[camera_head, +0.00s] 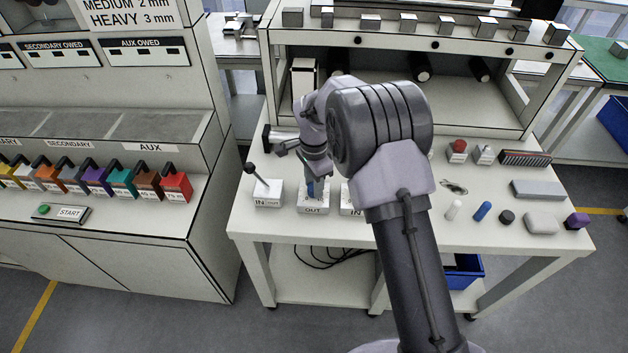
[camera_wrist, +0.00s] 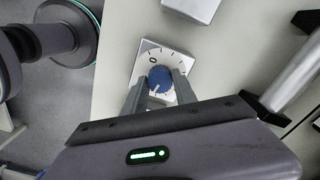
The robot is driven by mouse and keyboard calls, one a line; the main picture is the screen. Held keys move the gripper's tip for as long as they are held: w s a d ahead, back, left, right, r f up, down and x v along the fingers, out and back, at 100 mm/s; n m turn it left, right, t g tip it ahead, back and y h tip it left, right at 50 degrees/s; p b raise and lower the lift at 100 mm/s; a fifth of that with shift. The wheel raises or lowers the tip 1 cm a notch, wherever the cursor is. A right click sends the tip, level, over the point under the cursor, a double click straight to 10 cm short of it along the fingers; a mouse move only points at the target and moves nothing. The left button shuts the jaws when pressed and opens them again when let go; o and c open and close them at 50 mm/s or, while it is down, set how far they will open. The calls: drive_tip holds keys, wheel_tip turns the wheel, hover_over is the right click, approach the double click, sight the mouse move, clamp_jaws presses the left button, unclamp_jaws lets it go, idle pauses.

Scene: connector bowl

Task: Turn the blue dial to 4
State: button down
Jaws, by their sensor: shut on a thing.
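The blue dial (camera_wrist: 160,78) sits on a pale square plate (camera_wrist: 150,58) with dark marks around it, one looking like a 0. A short white line on the dial points to the lower side of the wrist view, and the number it faces is hidden or too small to read. My gripper (camera_wrist: 161,88) is shut on the dial, with one finger on either side. In the head view my gripper (camera_head: 314,184) points down onto the box labelled OUT (camera_head: 313,209), where a bit of blue shows between the fingers.
A box labelled IN with a lever (camera_head: 267,192) stands just left, and another IN box (camera_head: 351,200) is close on the right, partly behind my arm. Several small objects, including a blue cylinder (camera_head: 482,211), lie on the right of the white table (camera_head: 450,236).

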drive_tip(key=n+p, duration=0.2)
drive_tip(key=n, duration=0.5)
drive_tip(key=shift+r+p, duration=0.1)
drive_tip(key=shift+p, duration=0.3)
drive_tip(key=n+p, duration=0.1)
drive_tip(key=n, duration=0.3)
drive_tip(key=n+p, duration=0.1)
drive_tip(key=n, duration=0.3)
drive_tip(key=n+p, duration=0.2)
drive_tip(key=n, duration=0.3)
drive_tip(key=shift+n, duration=0.4)
drive_tip(key=shift+n+p, duration=0.4)
drive_tip(key=shift+n, duration=1.8)
drive_tip(key=c, duration=1)
unclamp_jaws()
